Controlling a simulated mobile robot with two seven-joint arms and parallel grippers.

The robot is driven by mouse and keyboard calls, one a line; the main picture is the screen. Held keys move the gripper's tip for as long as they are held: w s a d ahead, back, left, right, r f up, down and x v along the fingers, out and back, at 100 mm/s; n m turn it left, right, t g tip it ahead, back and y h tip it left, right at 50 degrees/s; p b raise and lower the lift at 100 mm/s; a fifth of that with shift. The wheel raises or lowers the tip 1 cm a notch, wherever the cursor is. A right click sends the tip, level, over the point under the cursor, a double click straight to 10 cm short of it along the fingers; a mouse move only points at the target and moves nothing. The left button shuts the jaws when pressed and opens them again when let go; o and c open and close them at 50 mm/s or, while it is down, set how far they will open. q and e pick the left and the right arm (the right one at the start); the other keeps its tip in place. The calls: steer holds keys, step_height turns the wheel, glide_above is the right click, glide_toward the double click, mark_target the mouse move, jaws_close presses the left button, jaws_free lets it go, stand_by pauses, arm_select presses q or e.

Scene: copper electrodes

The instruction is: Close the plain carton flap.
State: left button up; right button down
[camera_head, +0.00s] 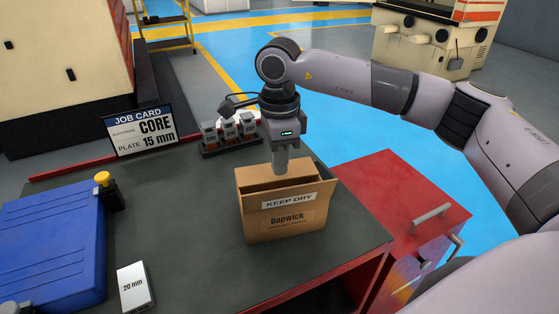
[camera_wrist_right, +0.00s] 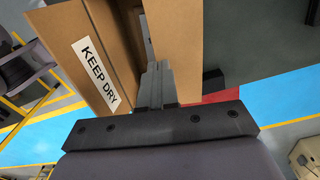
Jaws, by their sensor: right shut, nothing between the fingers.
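The brown carton (camera_head: 284,222) stands upright on the dark bench top. Its front flap (camera_head: 309,193), with the KEEP DRY label, stands up along the near side; it also shows at the left in the wrist view (camera_wrist_right: 84,45). A plain brown flap (camera_wrist_right: 178,45) is to the right of the fingers in the wrist view; the head view shows a plain panel at the carton's far side (camera_head: 250,176). My right gripper (camera_head: 281,170) points down, shut and empty, over the carton's opening between the two flaps. I cannot tell whether it touches the plain flap. My left gripper is not in view.
A rack of small labelled blocks (camera_head: 230,133) stands behind the carton. A job card (camera_head: 141,130), a blue case (camera_head: 50,245) and a box marked 20 mm (camera_head: 135,287) are to the left. A red cabinet (camera_head: 385,190) is at the right. Bench in front of the carton is clear.

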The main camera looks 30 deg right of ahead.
steer(key=shift+r+p, duration=0.35)
steer(key=shift+r, duration=0.2)
step_height(320, 180, up, 4)
steer(key=shift+p, duration=0.9)
step_height(320, 180, up, 9)
steer(key=b, duration=0.1)
glide_above(279, 178)
steer(key=shift+s+f, duration=0.1)
steer(key=shift+s, duration=0.05)
